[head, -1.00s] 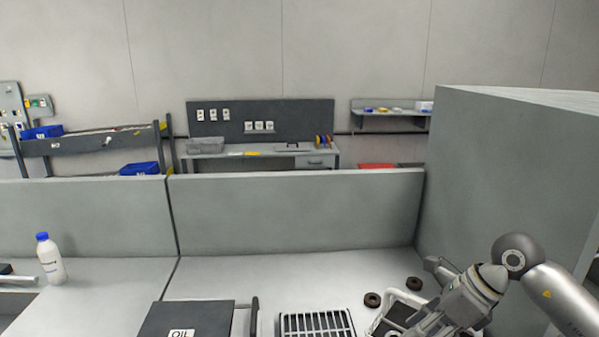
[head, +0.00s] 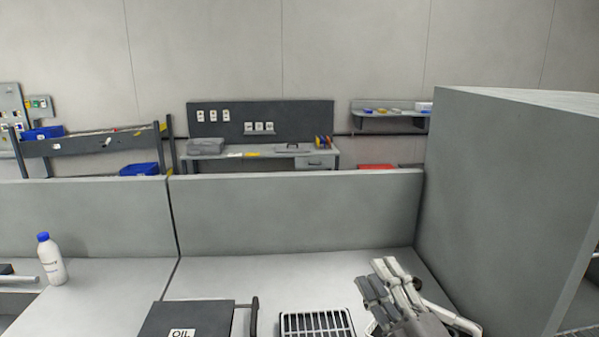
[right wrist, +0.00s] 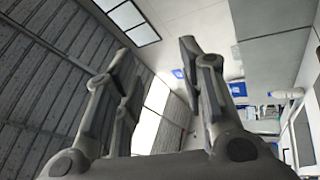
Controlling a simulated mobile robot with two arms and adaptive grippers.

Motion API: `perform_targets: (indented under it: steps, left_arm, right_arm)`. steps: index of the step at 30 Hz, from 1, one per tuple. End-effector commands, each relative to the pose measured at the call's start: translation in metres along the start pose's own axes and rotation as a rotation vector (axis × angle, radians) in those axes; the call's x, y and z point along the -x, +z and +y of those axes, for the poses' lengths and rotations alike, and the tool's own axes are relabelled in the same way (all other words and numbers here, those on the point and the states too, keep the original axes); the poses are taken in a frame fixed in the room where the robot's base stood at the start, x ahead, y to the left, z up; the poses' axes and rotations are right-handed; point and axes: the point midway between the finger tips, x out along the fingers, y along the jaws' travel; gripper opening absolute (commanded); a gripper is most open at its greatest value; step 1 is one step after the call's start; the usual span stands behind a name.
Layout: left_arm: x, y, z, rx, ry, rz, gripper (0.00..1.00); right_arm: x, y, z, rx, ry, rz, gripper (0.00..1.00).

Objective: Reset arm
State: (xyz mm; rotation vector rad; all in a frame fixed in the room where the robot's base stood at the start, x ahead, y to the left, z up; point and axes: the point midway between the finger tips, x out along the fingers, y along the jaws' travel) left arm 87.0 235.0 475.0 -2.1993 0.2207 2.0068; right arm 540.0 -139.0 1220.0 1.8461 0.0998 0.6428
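My right gripper (head: 382,275) is at the lower right of the head view, raised above the table with its fingers pointing up and away. In the right wrist view its fingers (right wrist: 155,55) stand well apart with nothing between them, so it is open and empty. It points toward the ceiling and upper wall. My left gripper is in neither view.
The light table (head: 225,280) has a low grey partition (head: 295,215) behind it and a tall grey panel (head: 510,200) at right. A blue-capped bottle (head: 52,265), a dark OIL-labelled case (head: 185,318) and a slotted basket (head: 316,323) occupy the table.

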Motion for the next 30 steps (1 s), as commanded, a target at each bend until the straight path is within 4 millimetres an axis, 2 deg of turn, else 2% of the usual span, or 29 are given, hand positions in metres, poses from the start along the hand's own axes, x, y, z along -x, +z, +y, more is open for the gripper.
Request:
perform_targets:
  steps: [3,6,8,11,15,21,27,30]
  left_arm:
    - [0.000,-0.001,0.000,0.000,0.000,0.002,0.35]
    - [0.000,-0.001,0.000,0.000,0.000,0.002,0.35]
    - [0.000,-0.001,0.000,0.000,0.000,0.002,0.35]
    - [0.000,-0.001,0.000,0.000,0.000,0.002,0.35]
    - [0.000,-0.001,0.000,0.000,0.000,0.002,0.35]
    - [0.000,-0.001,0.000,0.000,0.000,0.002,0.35]
    - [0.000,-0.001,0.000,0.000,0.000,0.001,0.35]
    - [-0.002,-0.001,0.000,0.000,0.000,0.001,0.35]
  right_arm:
    - [0.032,0.041,-0.027,-0.214,-0.067,-0.262,0.37]
    - [0.069,0.068,-0.058,-0.379,-0.144,-0.480,0.37]
    - [0.096,0.080,-0.079,-0.473,-0.199,-0.611,0.37]
    - [0.148,0.089,-0.115,-0.623,-0.305,-0.825,0.37]
    - [0.225,0.079,-0.158,-0.800,-0.469,-1.097,0.37]
    - [0.313,0.043,-0.190,-0.966,-0.680,-1.376,0.37]
    - [0.382,-0.003,-0.200,-1.076,-0.874,-1.585,0.37]
    - [0.381,0.011,-0.229,-1.063,-0.871,-1.580,0.37]
